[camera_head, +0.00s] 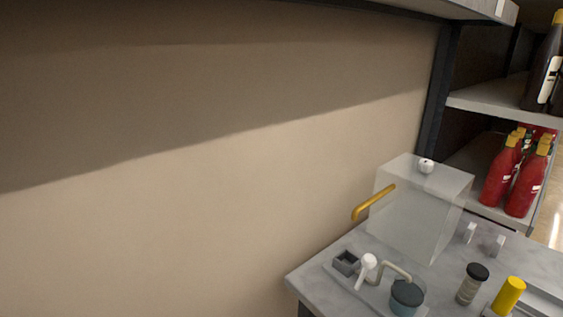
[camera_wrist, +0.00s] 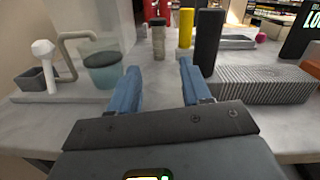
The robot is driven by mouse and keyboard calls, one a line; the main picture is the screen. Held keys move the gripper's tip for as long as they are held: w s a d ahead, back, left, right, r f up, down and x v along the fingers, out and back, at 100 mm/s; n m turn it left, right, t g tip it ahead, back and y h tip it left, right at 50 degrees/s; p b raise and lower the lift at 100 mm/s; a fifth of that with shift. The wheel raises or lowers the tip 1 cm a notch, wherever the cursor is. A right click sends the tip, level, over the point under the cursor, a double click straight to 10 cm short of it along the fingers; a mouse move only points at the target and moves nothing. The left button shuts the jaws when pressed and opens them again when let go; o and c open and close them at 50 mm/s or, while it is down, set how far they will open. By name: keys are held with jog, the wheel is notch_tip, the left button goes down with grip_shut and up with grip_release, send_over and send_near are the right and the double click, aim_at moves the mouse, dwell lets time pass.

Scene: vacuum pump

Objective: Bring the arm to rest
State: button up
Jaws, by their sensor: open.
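My gripper (camera_wrist: 160,85) shows in the wrist view, with two blue fingers spread apart and nothing between them. It is over the front of the grey worktop (camera_wrist: 45,122). It is out of sight in the head view. Beyond the fingers stands a jar with a dark lid (camera_wrist: 158,38), with a yellow cylinder (camera_wrist: 186,28) to its right. A teal cup (camera_wrist: 103,68) with a bent tube stands to the left of the gripper.
A translucent box with an amber handle (camera_head: 415,215) stands at the back of the worktop. A black cylinder (camera_wrist: 208,40) and a ribbed grey block (camera_wrist: 270,84) stand close to the right finger. Shelves with red bottles (camera_head: 500,172) are at the right.

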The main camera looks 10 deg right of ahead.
jog(key=s+a+r+m+t+y, duration=0.2)
jog(key=s+m+y, duration=0.5)
jog(key=s+m, duration=0.5)
jog(key=s+a+r+m+t+y, duration=0.2)
jog(key=s+m+y, duration=0.5)
jog(key=s+m, duration=0.6)
jog(key=a+m, duration=0.1)
jog(key=m, duration=0.1)
jog(key=shift+r+m+y, duration=0.15)
jog(key=shift+m+y, duration=0.25)
jog(key=shift+s, duration=0.1)
